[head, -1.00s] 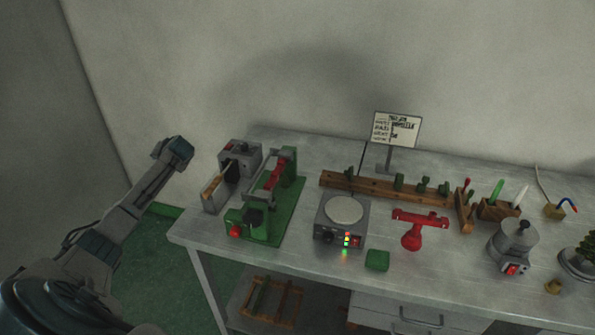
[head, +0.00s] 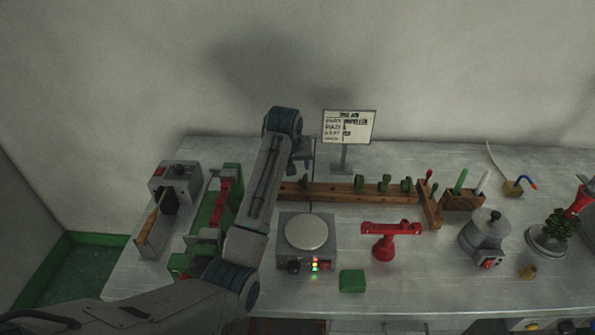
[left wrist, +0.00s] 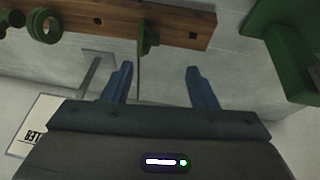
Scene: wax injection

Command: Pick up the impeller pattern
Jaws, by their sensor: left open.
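Several green patterns stand along a wooden rail (head: 335,193) on the bench, including one green pattern (head: 359,183) near its middle. I cannot tell for sure which is the impeller pattern. My left gripper (head: 304,160) is above the left part of the rail, beside the sign. In the left wrist view my left gripper (left wrist: 158,68) is open and empty. A thin green pattern (left wrist: 148,35) on the rail is ahead of the gap between its fingers, apart from them. A green ring-shaped pattern (left wrist: 43,25) is farther left. My right gripper is not in view.
The sign (head: 348,127) stands behind the rail. A round-topped grey heater (head: 306,233), a green block (head: 352,281) and a red stand (head: 384,246) are in front. A green press (head: 226,190) is left of my arm.

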